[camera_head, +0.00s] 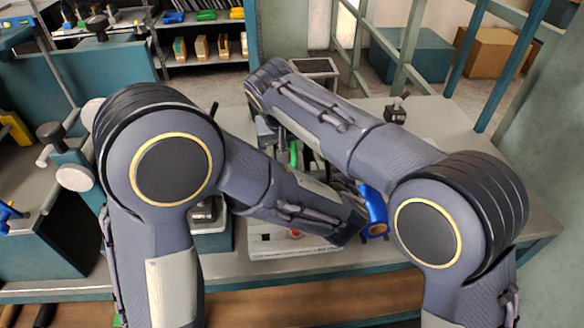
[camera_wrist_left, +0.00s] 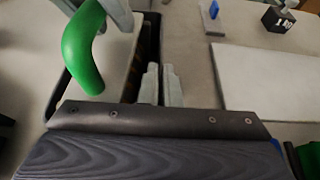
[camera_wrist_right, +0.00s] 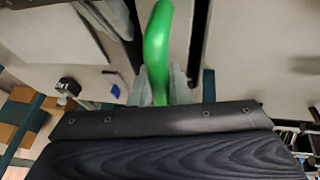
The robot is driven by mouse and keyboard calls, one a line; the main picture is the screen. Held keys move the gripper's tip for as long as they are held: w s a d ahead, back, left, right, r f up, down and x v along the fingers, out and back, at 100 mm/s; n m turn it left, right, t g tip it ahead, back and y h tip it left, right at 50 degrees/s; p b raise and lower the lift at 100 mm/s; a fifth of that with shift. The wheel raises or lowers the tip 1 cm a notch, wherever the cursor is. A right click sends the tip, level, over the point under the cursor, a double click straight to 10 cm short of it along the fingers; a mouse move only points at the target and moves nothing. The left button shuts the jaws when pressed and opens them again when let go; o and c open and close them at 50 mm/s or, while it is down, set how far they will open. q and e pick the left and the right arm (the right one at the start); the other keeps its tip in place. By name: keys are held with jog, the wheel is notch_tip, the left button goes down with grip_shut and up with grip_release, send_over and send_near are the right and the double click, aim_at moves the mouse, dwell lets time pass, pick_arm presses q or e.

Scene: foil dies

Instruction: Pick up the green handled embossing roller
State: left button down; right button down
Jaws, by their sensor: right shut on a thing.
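The green handle of the embossing roller (camera_head: 293,155) shows between my arms in the head view, mostly covered by them. In the right wrist view the curved green handle (camera_wrist_right: 157,45) runs down between the fingertips of my right gripper (camera_wrist_right: 160,85), which is shut on it. In the left wrist view the green handle (camera_wrist_left: 83,50) is at the upper left, apart from my left gripper (camera_wrist_left: 161,85). The left fingertips are nearly together with nothing seen between them. The roller's working end is not clear in any view.
A blue-handled tool (camera_head: 375,205) lies by my left forearm's end. A black block (camera_head: 395,113) stands toward the back of the bench. A pale board (camera_head: 300,250) lies at the front. My arms cross closely over the bench. Bench top (camera_head: 455,205) is bare at the right.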

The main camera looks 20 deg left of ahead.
jog(key=shift+r, duration=5.15)
pick_arm(q)
jog(key=c, duration=1.6)
grip_release()
jog(key=shift+o, duration=0.2)
